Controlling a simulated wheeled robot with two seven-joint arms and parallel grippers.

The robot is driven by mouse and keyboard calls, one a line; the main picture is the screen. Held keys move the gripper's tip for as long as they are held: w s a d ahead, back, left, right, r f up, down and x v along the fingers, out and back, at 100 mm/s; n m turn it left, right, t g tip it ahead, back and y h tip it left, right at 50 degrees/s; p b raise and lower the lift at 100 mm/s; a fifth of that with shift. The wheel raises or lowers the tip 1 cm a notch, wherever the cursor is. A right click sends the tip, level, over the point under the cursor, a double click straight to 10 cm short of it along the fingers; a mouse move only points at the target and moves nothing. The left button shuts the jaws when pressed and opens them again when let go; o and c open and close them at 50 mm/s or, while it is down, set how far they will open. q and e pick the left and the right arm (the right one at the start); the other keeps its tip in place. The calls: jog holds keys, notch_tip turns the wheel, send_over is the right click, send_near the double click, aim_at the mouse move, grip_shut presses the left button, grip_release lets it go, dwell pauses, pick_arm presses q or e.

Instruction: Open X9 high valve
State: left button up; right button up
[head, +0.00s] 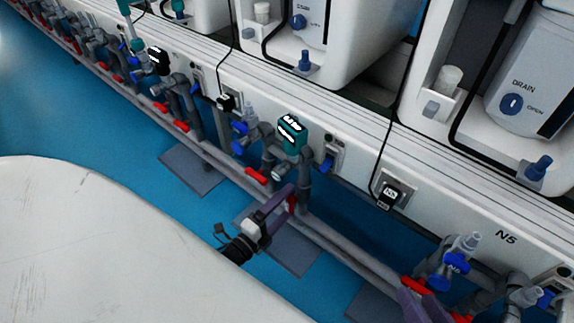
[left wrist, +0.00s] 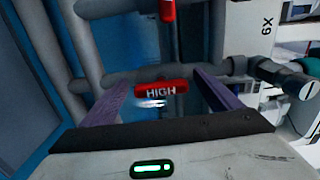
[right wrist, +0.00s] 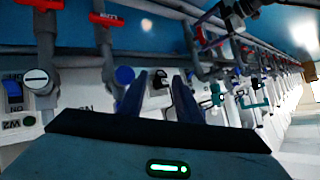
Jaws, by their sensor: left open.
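In the left wrist view a red handle marked HIGH (left wrist: 161,88) sits on the grey pipe between the two fingers of my left gripper (left wrist: 163,79). The fingers are open, one on each side of it, with gaps visible. A panel label (left wrist: 267,24) at the upper right appears to read X9, turned round.
Another red handle (head: 256,176) is left of my left gripper. A teal device (head: 291,135) and blue valves (head: 327,166) stand above it. Pipes with red handles (head: 416,286) run along the white panel (head: 480,215).

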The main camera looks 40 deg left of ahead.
pick_arm(q)
jog(key=s+p, duration=0.1)
jog(key=s, duration=0.8)
jog(key=shift+a+p, duration=0.35)
jog(key=shift+p, duration=0.05)
pick_arm(e)
jog(key=shift+d+f+g+h, duration=0.3)
jog(key=shift+d+f+h, duration=0.25)
jog(key=shift+f, duration=0.4)
pick_arm(q)
jog(key=shift+s, duration=0.1)
